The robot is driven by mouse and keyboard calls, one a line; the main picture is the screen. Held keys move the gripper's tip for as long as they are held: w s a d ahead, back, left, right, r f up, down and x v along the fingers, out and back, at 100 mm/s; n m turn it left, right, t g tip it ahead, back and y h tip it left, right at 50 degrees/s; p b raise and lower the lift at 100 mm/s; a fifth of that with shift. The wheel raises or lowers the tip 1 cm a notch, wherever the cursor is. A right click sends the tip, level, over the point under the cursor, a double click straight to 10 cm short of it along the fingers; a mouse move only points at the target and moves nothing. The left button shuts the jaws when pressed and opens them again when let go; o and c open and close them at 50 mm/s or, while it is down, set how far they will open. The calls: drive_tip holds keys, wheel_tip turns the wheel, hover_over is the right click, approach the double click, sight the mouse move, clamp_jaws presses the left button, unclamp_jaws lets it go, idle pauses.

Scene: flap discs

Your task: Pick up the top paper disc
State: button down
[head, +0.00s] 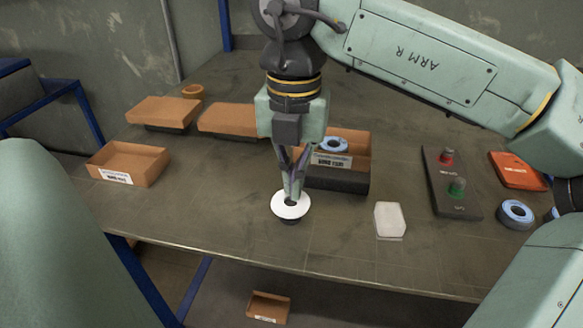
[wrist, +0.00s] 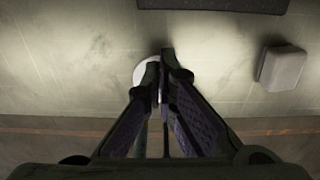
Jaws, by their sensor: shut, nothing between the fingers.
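A white paper disc (head: 290,212) with a dark centre lies on top of a dark base on the table, near the front edge. In the wrist view the white disc (wrist: 140,74) shows only in part, behind the fingers. My gripper (head: 292,193) points down directly over the disc, with its fingertips at or just above the disc's centre. The fingers (wrist: 159,62) are closed together with nothing between them. Whether the fingertips touch the disc cannot be told.
Behind the gripper stands an open cardboard box (head: 357,143) with a blue-rimmed disc (head: 334,145) in it. Other cardboard trays (head: 128,163) are at left. A whitish block (head: 390,220), a button panel (head: 452,184) and a blue ring (head: 515,213) are at right. The table front edge is close.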

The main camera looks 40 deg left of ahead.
sight(290, 203)
drive_tip(key=shift+f, duration=0.35)
drive_tip(key=shift+s+d+b, duration=0.25)
drive_tip(key=shift+s+d, duration=0.05)
drive_tip(key=shift+s, duration=0.2)
drive_tip(key=shift+s+d+b, duration=0.2)
drive_tip(key=shift+s+d, duration=0.05)
drive_tip(key=shift+s, duration=0.2)
idle(0.8)
wheel_tip(290, 203, up, 6)
drive_tip(key=p, duration=0.4)
drive_tip(key=shift+p, duration=0.3)
